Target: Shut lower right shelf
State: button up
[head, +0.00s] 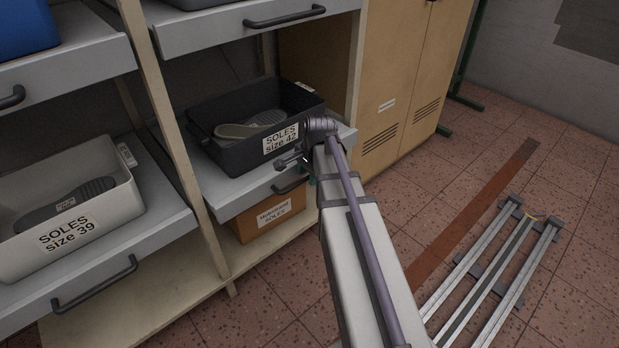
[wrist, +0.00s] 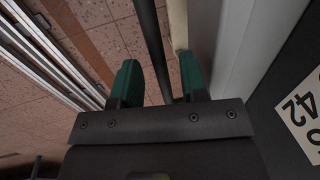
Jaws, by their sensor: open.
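The lower right shelf (head: 239,196) is a grey pull-out board whose front edge stands out past the wooden post. It bears a black bin (head: 222,151) labelled "SOLES size 42". Its black bar handle (head: 290,186) is partly hidden behind my arm in the head view. My gripper (wrist: 158,62) is open, with two green fingertips. In the wrist view a dark bar, seemingly the handle (wrist: 150,30), runs between the fingertips with gaps on both sides. Whether either finger touches it is unclear. In the head view my arm hides most of the gripper.
An orange-brown box (head: 262,222) stands beneath the shelf. The upper right shelf (head: 222,27) is above. A lower left shelf (head: 150,235) holds a white bin (head: 95,220). A wooden cabinet (head: 390,90) stands right. Metal rails (head: 490,275) lie on the tiled floor.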

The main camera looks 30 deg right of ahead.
grip_shut()
dwell(0.3)
jog(key=shift+w+a, duration=0.2)
jog(key=shift+w, duration=0.75)
jog(key=shift+w+a, duration=0.15)
jog(key=shift+w, duration=0.8)
grip_release()
notch_tip(320, 180, up, 11)
jog(key=s+p, duration=0.2)
jog(key=p, duration=0.8)
jog(key=shift+d+f+p, duration=0.15)
jog(key=shift+p, duration=0.15)
